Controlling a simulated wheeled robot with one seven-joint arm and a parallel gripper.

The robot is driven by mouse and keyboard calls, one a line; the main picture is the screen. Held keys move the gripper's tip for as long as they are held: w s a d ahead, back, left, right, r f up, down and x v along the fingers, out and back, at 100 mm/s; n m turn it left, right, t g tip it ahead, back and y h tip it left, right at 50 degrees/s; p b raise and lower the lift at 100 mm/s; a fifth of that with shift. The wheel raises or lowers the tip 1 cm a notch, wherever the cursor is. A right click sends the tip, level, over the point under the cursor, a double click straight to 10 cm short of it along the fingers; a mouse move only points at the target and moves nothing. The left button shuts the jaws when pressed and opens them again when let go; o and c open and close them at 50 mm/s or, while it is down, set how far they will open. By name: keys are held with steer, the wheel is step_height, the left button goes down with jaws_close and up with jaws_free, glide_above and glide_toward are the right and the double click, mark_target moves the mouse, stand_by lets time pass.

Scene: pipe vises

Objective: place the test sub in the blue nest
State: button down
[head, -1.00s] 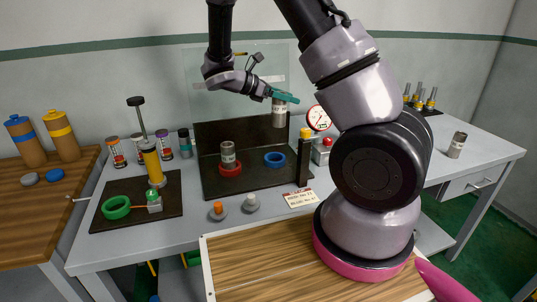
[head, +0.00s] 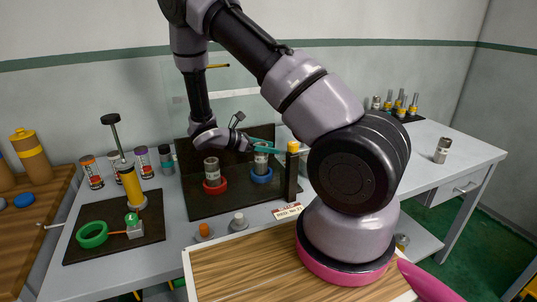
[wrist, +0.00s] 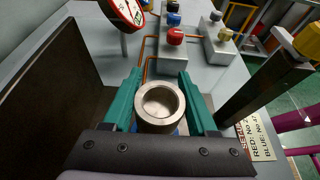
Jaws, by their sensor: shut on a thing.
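My gripper (wrist: 160,105) is shut on a grey metal hollow cylinder, the test sub (wrist: 160,103), with a teal finger on each side. In the head view the test sub (head: 261,158) stands upright at the blue nest (head: 262,178), its lower end at or in the ring; I cannot tell whether it is fully seated. In the wrist view a little blue shows below the sub, mostly hidden. A similar grey cylinder (head: 212,170) stands in the red nest (head: 215,188) to the left.
A dark post (head: 292,172) stands close to the right of the blue nest. A dark panel (wrist: 40,80) rises at the left in the wrist view. A label card (head: 287,211) lies in front. Another cylinder (head: 442,150) stands on the right of the bench.

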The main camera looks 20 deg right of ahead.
steer(key=shift+f, duration=1.2)
steer(key=shift+c, duration=0.9)
jaws_free()
steer(key=v, duration=1.2)
steer(key=s+d+r+m+t+y, duration=0.1)
steer(key=s+r+m+y, duration=0.4)
steer(key=r, duration=0.5)
steer(key=s+d+r+m+t+y, duration=0.1)
steer(key=s+r+m+t+y, duration=0.2)
steer(key=s+r+m, duration=0.6)
steer(key=s+d+r+m+t+y, duration=0.1)
steer(key=s+r+m+t+y, duration=0.2)
steer(key=r, duration=1)
steer(key=shift+s+r+m+y, duration=0.2)
steer(key=shift+s+m+y, duration=1.85)
steer(key=shift+m, duration=0.55)
steer(key=shift+w, duration=0.15)
